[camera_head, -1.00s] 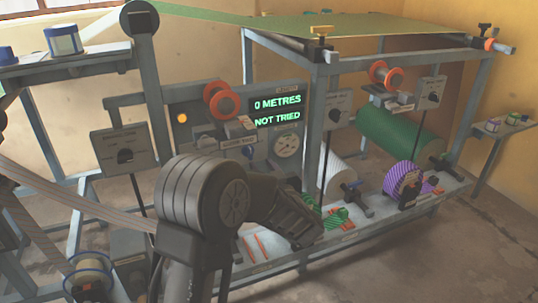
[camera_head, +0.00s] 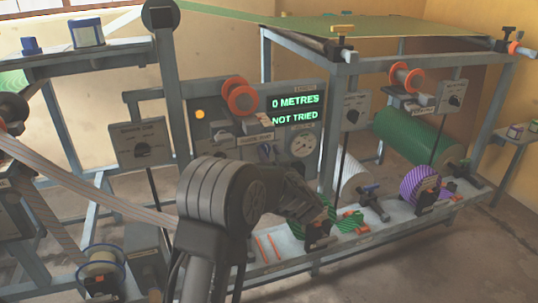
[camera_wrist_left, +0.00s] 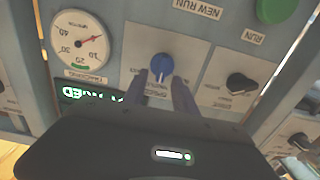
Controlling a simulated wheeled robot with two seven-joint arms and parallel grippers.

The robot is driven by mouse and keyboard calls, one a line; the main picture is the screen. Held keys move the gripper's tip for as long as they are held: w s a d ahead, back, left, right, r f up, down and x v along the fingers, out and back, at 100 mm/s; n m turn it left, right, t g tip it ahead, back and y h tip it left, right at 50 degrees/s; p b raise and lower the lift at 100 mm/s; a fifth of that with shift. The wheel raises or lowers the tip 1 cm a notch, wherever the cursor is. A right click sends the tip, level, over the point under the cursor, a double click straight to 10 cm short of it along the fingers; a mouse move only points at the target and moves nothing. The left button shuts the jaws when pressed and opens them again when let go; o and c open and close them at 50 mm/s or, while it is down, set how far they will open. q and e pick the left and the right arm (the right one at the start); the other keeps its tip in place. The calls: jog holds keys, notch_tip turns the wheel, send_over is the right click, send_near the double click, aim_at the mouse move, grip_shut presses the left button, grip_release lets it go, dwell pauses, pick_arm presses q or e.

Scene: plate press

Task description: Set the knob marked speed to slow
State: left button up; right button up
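In the left wrist view a blue knob (camera_wrist_left: 162,65) with a pale pointer sits on a grey panel, which appears upside down. The fingers of my left gripper (camera_wrist_left: 160,88) are apart and reach toward this knob from below, one to each side. Contact with it cannot be made out. The label by the knob is too small to read and partly covered. A black knob (camera_wrist_left: 240,83) is to its right, its label also unreadable. In the head view the blue knob (camera_head: 265,151) shows left of the dial, and my left arm hides most of the gripper. My right gripper is not in view.
A round dial (camera_wrist_left: 82,42) is left of the blue knob in the wrist view; a green button (camera_wrist_left: 276,8) is at upper right. In the head view the green display (camera_head: 296,108) reads "0 METRES NOT TRIED". Frame posts and rolls, including a green one (camera_head: 415,137), surround the panel.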

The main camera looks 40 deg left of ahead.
pick_arm(q)
jog(key=shift+w+a, duration=0.15)
jog(key=shift+a, duration=0.15)
grip_shut()
dwell(0.5)
